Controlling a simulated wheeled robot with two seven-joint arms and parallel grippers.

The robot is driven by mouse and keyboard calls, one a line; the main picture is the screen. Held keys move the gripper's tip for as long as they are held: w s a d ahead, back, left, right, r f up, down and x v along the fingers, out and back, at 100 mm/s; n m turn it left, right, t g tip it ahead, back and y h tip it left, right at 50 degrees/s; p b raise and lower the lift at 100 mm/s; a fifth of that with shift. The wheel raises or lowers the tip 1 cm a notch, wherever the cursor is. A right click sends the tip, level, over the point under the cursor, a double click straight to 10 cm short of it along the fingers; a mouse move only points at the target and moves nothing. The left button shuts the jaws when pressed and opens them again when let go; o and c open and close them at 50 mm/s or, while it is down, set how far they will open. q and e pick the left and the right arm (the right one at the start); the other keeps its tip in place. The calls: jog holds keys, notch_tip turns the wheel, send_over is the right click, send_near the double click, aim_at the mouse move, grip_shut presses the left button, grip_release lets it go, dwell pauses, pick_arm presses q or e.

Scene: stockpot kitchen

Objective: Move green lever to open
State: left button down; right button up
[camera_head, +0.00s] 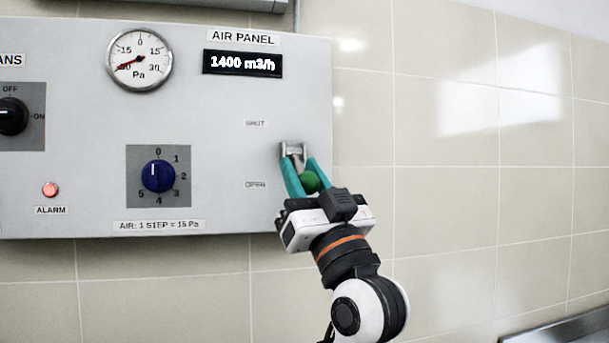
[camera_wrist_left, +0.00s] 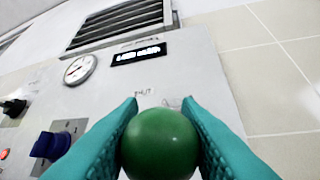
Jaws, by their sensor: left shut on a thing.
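The green lever's round knob (camera_head: 310,182) sits between the teal fingers of my left gripper (camera_head: 304,176) at the right edge of the air panel. In the left wrist view the green knob (camera_wrist_left: 160,143) fills the space between both fingers of the left gripper (camera_wrist_left: 160,138), which is shut on it. A grey metal bracket (camera_head: 294,150) shows just above the fingertips. The SHUT label (camera_head: 255,124) is higher on the panel, and the OPEN label (camera_head: 255,185) is lower, about level with the knob. The lever's shaft is mostly hidden. My right gripper is in neither view.
The grey air panel (camera_head: 230,100) carries a blue step knob (camera_head: 158,176), a pressure gauge (camera_head: 139,59), a display reading 1400 m3/h (camera_head: 242,63), a black fan switch (camera_head: 12,116) and a red alarm lamp (camera_head: 50,189). Bare tiled wall (camera_head: 450,200) lies to the right.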

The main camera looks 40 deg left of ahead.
pick_arm(q)
jog(key=shift+w+a+f, duration=0.1)
jog(key=shift+a+f, duration=0.05)
jog(key=shift+f, duration=0.15)
jog(key=c, duration=1.3)
grip_release()
jog(key=shift+o, duration=1.2)
jog(key=shift+a, duration=0.15)
jog(key=shift+r, duration=0.1)
